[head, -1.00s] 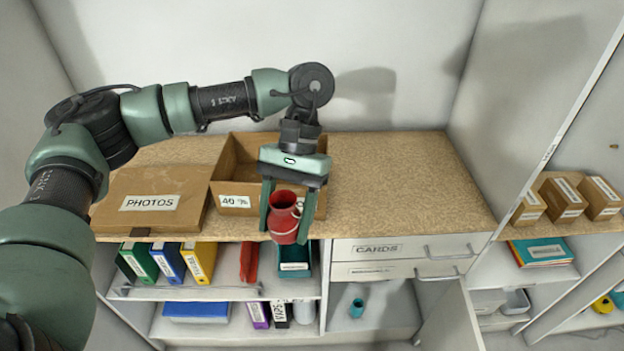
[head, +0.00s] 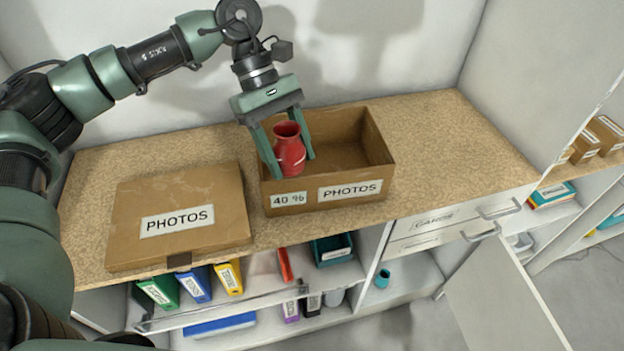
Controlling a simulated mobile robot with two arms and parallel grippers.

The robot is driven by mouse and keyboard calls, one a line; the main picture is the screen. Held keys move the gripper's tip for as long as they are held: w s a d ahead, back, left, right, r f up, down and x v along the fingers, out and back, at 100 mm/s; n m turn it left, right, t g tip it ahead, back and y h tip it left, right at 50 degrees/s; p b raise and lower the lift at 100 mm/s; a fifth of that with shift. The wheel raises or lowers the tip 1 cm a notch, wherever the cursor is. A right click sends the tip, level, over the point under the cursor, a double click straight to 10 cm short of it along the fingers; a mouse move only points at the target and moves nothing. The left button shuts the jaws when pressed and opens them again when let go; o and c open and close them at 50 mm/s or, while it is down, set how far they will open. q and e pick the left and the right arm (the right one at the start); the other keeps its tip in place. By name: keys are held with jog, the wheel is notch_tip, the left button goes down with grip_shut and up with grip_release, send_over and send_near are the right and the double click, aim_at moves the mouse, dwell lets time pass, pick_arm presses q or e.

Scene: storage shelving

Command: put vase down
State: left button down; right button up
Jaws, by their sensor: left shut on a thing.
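The red vase (head: 290,151) is upright between the fingers of my left gripper (head: 284,150), which is shut on it. The vase shows over the left part of an open cardboard box (head: 352,192) labelled "PHOTOS" and "40 %". I cannot tell whether the vase touches the box floor; its base is partly hidden by the box's front wall. My right gripper does not show.
A cardboard lid (head: 184,195) labelled "PHOTOS" lies left of the box on the cork-coloured worktop (head: 447,150). The worktop is clear right of the box. Below are binders (head: 195,285), drawers (head: 436,221) and an open cabinet door (head: 506,297).

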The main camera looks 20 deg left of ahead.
pick_arm(q)
jog(key=n+t, duration=0.1)
jog(key=w+n, duration=0.1)
jog(key=n, duration=0.1)
jog(key=n+t+b, duration=0.1)
jog(key=n, duration=0.1)
jog(key=shift+w+t+h, duration=0.3)
jog(key=shift+w, duration=0.1)
jog(key=w+d+r+n+t+b, duration=0.1)
jog(key=w+d+n+t+b, duration=0.15)
jog(key=n, duration=0.45)
notch_tip(320, 180, up, 6)
jog(key=n+y+b, duration=0.6)
jog(key=n+y, duration=0.6)
jog(key=n, duration=1.5)
send_over(311, 171)
jog(key=d, duration=0.2)
jog(key=shift+g, duration=0.25)
jog(key=f, duration=1.4)
jog(key=shift+s+d+f+b, duration=0.1)
jog(key=shift+s+b, duration=0.2)
jog(key=shift+s, duration=0.05)
jog(key=shift+f+p, duration=0.4)
jog(key=shift+f, duration=2.4)
jog(key=c, duration=0.5)
grip_release()
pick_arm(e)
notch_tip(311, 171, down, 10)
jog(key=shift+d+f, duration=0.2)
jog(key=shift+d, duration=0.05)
